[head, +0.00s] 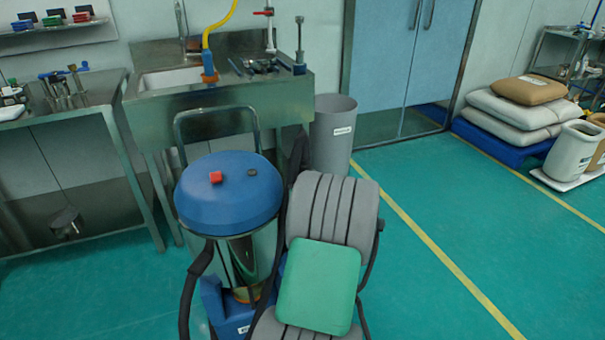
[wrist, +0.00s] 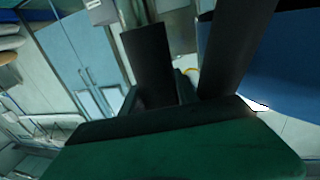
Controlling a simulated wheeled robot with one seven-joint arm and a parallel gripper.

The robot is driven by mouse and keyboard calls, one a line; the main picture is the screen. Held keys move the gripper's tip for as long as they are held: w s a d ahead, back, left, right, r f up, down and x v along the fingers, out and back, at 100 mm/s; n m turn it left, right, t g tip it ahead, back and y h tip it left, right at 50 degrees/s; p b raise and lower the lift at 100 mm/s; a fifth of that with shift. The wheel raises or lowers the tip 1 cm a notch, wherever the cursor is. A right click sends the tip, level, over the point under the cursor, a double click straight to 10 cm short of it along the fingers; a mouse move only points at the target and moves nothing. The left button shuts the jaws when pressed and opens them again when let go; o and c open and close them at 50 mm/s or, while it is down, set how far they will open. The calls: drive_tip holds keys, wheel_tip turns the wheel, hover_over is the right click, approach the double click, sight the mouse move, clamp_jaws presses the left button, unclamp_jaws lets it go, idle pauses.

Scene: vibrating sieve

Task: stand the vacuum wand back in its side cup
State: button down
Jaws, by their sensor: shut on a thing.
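The vacuum (head: 228,195) has a round blue lid, a shiny steel drum and a blue base, and stands in front of the sink. A black hose (head: 195,285) hangs down its left side. My grey arm with a green panel covers its right side, so I cannot see the side cup. In the wrist view, the two dark fingers of my gripper (wrist: 188,60) stand beside the blue lid (wrist: 290,65). My gripper is shut on the vacuum wand, which is mostly hidden; I cannot tell its tilt or where its lower end is.
Behind the vacuum are a steel sink bench (head: 215,95) and a grey bin (head: 332,135). A steel table (head: 70,120) stands at left. White sacks on a blue pallet (head: 500,150) lie at far right. The green floor between is clear.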

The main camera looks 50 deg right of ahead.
drive_tip(key=shift+f+b, duration=0.2)
drive_tip(key=shift+b, duration=0.3)
idle(0.3)
drive_tip(key=c, duration=1.2)
unclamp_jaws()
drive_tip(key=o, duration=0.4)
drive_tip(key=shift+c, duration=0.2)
drive_tip(key=shift+f, duration=0.1)
drive_tip(key=v, duration=0.8)
drive_tip(key=shift+b, duration=0.35)
drive_tip(key=shift+w, duration=0.1)
